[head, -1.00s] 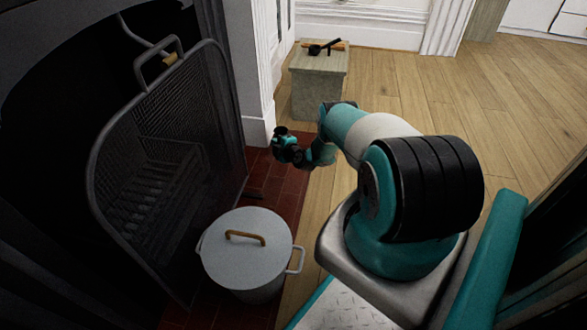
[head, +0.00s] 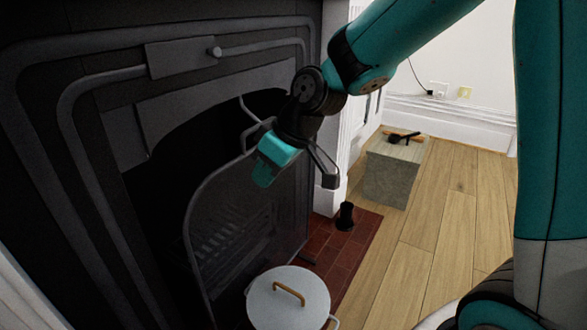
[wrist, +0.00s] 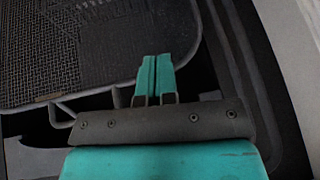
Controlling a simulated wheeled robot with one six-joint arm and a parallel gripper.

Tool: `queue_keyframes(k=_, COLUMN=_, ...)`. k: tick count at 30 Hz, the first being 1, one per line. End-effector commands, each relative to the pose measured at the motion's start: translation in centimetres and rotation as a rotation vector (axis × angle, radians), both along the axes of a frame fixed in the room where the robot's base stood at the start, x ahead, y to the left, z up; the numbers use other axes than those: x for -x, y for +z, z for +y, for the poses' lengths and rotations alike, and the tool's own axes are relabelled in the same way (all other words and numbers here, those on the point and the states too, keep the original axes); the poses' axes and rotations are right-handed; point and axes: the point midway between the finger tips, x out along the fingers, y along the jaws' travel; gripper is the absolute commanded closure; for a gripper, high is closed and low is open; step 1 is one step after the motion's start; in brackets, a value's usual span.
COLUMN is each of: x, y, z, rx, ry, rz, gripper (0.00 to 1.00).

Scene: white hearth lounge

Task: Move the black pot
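A small black pot (head: 346,215) stands upright on the far end of the red tiled hearth, beside the white surround. It appears only in the head view, small and dark. My gripper (head: 272,162) is raised in front of the fireplace, nearer the camera and to the left of the black pot, well apart from it. In the wrist view the two teal fingers (wrist: 153,78) lie together, shut, with nothing seen between them. They point towards the mesh fire screen (wrist: 65,50).
A pale lidded pot (head: 287,300) with a wooden lid handle stands on the hearth (head: 340,255). The fire screen (head: 235,215) stands left of it. A stone-coloured block (head: 392,180) at the back carries a black utensil (head: 404,136). The wooden floor (head: 440,205) is clear to the right.

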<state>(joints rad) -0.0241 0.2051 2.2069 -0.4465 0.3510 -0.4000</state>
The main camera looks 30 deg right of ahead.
Motion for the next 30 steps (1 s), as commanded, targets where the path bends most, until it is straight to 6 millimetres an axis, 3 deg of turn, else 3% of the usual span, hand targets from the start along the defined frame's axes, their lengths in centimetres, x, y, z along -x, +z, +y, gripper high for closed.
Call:
queue_keyframes(k=1, x=3.6, y=2.7, z=1.6, rx=-0.002, ry=0.017, rz=0.044, gripper=1.0)
queue_keyframes(k=6, x=14.2, y=6.3, z=3.6, rx=0.021, ry=0.028, rz=0.207, gripper=1.0)
queue_keyframes(k=9, x=18.4, y=7.1, z=3.7, rx=0.041, ry=0.027, rz=0.268, gripper=1.0)
queue_keyframes(k=12, x=20.8, y=7.3, z=3.3, rx=0.058, ry=0.021, rz=0.306, gripper=1.0)
queue_keyframes(k=16, x=21.9, y=7.3, z=3.1, rx=0.067, ry=0.017, rz=0.325, gripper=1.0)
queue_keyframes(k=22, x=21.9, y=7.2, z=3.1, rx=0.067, ry=0.017, rz=0.325, gripper=1.0)
queue_keyframes(k=28, x=21.8, y=7.2, z=3.1, rx=0.065, ry=0.016, rz=0.323, gripper=0.57)
queue_keyframes(k=30, x=21.8, y=7.2, z=3.2, rx=0.066, ry=0.017, rz=0.323, gripper=0.57)
